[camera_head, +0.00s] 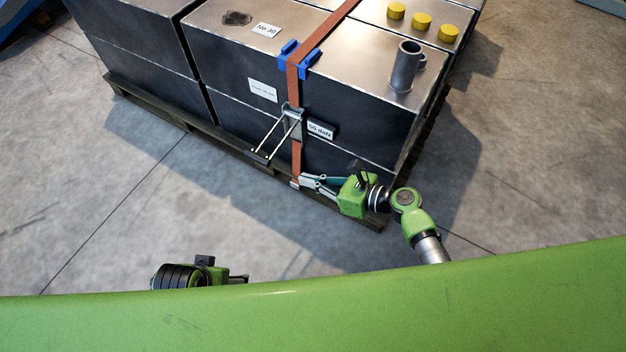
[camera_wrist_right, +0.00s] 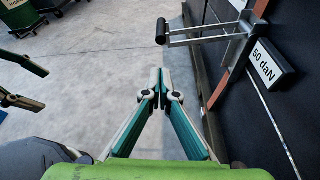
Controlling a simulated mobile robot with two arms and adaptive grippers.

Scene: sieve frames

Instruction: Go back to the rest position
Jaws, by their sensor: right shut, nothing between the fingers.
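My right gripper (camera_head: 306,183) is shut and empty, close to the lower end of the orange strap (camera_head: 296,160) in the head view. In the right wrist view its fingertips (camera_wrist_right: 161,82) meet with nothing between them. The ratchet (camera_head: 293,122) sits on the strap at the crate's front face, its handle standing out from the face; it also shows in the right wrist view (camera_wrist_right: 237,48), to the right of the fingertips. My left gripper (camera_head: 238,279) is low at the left, partly hidden by my green body. In the right wrist view its two fingers (camera_wrist_right: 30,85) are apart and empty.
Dark metal crates (camera_head: 235,112) stand on a wooden pallet (camera_head: 225,150). On top are blue edge protectors (camera_head: 298,59), a grey metal cup-like part (camera_head: 404,72) and yellow caps (camera_head: 421,21). A "50 daN" label (camera_head: 320,131) is beside the strap. The floor before the pallet is clear.

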